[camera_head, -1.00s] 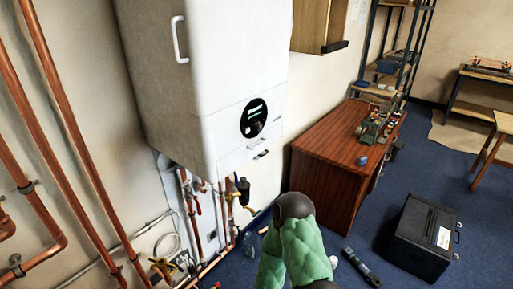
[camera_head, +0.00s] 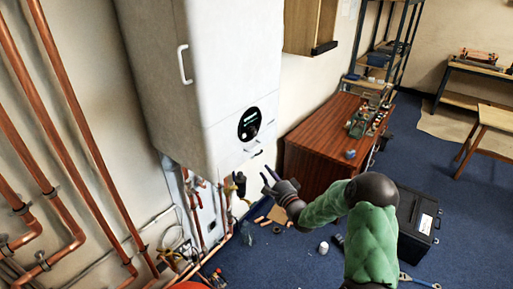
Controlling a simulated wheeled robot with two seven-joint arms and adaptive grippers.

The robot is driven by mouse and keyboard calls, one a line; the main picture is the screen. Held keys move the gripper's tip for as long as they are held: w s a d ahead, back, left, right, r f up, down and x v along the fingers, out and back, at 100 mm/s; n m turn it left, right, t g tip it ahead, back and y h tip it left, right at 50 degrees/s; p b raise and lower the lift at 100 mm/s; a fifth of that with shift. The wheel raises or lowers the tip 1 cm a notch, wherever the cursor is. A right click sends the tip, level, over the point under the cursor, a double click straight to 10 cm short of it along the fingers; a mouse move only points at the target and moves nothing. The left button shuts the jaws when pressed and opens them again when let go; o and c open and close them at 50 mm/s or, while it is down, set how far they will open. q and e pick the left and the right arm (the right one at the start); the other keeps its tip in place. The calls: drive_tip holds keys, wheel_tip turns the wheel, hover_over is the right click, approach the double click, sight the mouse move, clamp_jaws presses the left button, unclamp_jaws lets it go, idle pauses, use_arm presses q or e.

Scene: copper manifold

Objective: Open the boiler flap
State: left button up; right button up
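The white boiler (camera_head: 225,75) hangs on the wall at the upper left of centre. Its lower front, the boiler flap (camera_head: 232,152), sits below the round black display (camera_head: 249,124) and looks shut. A small handle (camera_head: 252,149) shows on it. My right gripper (camera_head: 268,179) is open and empty, its two dark fingers apart. In the picture it is just below and to the right of the flap, apart from the handle. My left gripper is not in view.
Copper pipes (camera_head: 62,115) run along the wall at left, and more pipes and valves hang under the boiler. A brown wooden desk (camera_head: 312,142) stands right of the boiler. A black case (camera_head: 417,222) and small loose items lie on the blue floor.

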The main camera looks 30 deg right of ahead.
drive_tip(key=w+d+r, duration=0.1)
drive_tip(key=w+r, duration=0.2)
drive_tip(key=w, duration=0.7)
drive_tip(key=shift+w+r+p, duration=0.25)
drive_tip(key=shift+r+p, duration=0.1)
drive_tip(key=shift+p, duration=0.1)
clamp_jaws()
